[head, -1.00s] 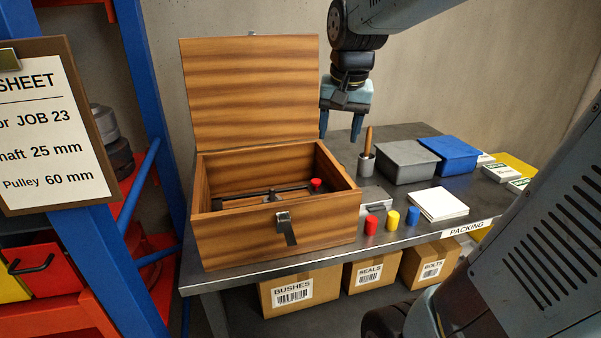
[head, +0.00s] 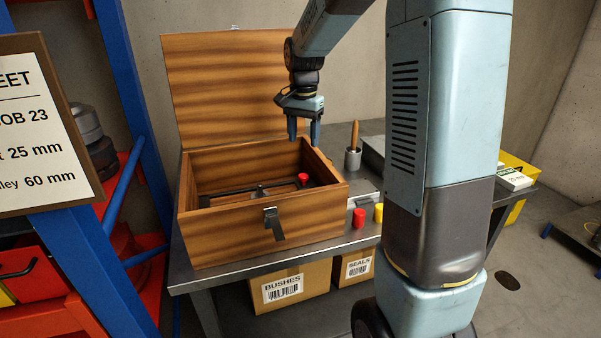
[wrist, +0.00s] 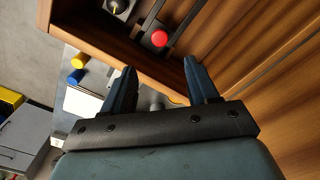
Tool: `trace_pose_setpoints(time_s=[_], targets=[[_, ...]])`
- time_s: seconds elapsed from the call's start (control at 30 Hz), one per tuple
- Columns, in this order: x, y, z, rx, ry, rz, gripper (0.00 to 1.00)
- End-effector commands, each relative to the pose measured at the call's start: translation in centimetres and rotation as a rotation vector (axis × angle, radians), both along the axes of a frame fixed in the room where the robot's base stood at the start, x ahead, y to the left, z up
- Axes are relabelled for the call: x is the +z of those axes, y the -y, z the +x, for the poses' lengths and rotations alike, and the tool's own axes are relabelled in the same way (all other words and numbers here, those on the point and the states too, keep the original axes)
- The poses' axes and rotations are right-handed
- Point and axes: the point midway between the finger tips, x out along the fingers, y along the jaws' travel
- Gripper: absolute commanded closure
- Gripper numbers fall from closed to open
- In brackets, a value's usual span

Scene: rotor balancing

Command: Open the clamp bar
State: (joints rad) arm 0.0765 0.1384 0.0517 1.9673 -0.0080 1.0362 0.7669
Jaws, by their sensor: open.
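The wooden box (head: 228,232) stands on the table with its lid (head: 232,88) raised. Inside it a dark clamp bar (head: 232,196) runs across, with a red knob (head: 304,179) at its right end. In the wrist view the bar (wrist: 152,17) and the red knob (wrist: 159,38) show beyond my fingers. My gripper (head: 304,140) is open and empty, pointing down above the right side of the box, higher than the knob and apart from it. In the wrist view my two fingertips (wrist: 158,68) stand apart with nothing between them. Much of the box's inside is hidden by its front wall.
A metal latch (head: 274,221) hangs on the box front. A red cylinder (head: 359,218) and a yellow one (head: 379,212) stand right of the box. A grey cup with a wooden-handled tool (head: 354,147) stands behind them. My arm hides the table's right part.

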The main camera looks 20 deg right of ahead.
Motion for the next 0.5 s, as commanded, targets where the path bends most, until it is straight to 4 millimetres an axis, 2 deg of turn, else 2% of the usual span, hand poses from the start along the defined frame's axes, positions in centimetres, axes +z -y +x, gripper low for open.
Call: trace_pose_setpoints(time_s=[0.5], targets=[[-8.9,0.0,-0.1,0.001,-0.002,0.001,0.41]])
